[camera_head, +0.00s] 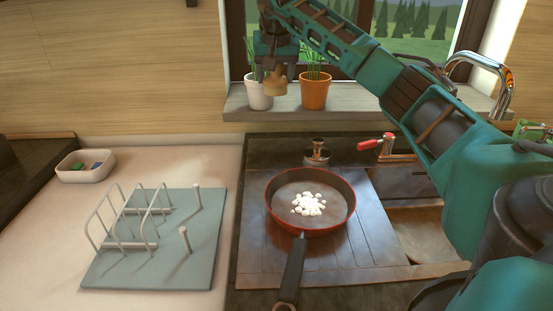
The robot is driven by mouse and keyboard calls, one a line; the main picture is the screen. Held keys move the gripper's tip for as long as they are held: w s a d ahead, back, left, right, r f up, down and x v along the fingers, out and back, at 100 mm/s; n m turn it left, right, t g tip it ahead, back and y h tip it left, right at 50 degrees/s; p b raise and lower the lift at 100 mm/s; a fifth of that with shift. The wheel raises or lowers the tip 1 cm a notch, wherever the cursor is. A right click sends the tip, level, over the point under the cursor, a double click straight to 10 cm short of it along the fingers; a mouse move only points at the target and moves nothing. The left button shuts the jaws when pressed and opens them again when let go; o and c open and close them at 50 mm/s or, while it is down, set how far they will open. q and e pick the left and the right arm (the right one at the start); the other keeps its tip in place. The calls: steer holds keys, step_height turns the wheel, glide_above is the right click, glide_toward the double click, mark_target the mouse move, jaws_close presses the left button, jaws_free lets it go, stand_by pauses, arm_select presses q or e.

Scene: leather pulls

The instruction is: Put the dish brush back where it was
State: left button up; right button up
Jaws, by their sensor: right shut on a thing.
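My right arm comes in from the right and reaches up across the window. My right gripper (275,62) is shut on a tan wooden thing (275,87), which looks like the dish brush. It hangs below the jaws, in front of the sill and between the two potted plants in the picture. Its upper part is hidden by the gripper, and I cannot tell whether it touches the sill. My left gripper is not in view.
A white pot (259,95) and an orange pot (314,92) stand on the windowsill (375,101). A red-rimmed pan (329,224) holds white pieces. A dish rack (205,255) and a small white dish (88,174) sit on the left counter. A chrome faucet (505,82) is right.

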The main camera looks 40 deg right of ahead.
step_height(320, 180, down, 20)
steer(key=shift+d+r+b, duration=0.1)
steer(key=shift+d+b, duration=0.05)
steer(key=shift+b, duration=0.55)
steer(key=o, duration=0.9)
steer(key=shift+c, duration=0.2)
steer(key=shift+s+r, duration=0.15)
steer(key=shift+r, duration=0.15)
steer(key=v, duration=1.1)
steer(key=shift+a+r, duration=0.2)
steer(key=shift+s, duration=0.1)
